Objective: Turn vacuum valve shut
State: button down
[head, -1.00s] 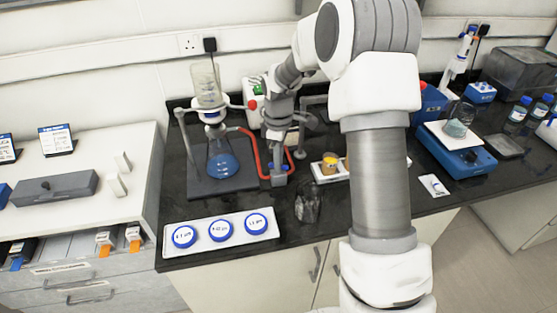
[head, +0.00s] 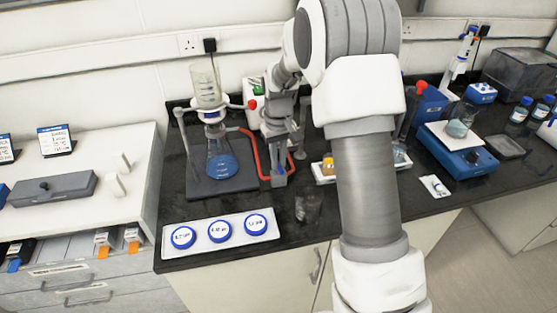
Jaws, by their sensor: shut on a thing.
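A flask of blue liquid (head: 222,163) stands on a dark grey stand base (head: 205,187), with a clear graduated funnel (head: 205,85) above it. A red hose (head: 258,155) runs from the flask down to the vacuum valve (head: 281,170), of which only a small blue part shows between my fingers. My gripper (head: 279,173) points down over the valve and is shut on it. The fingers hide most of the valve, so the angle of its handle cannot be told. The hose continues on the right side of the gripper.
A white box with red and green buttons (head: 252,104) stands behind my gripper. A white tray with several blue-rimmed discs (head: 220,230) lies in front left. A clear glass beaker (head: 308,206) stands close in front right.

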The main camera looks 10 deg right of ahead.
jog(key=shift+m, duration=1.1)
jog(key=c, duration=0.9)
grip_release()
jog(key=shift+r+p, duration=0.45)
jog(key=shift+r, duration=8.3)
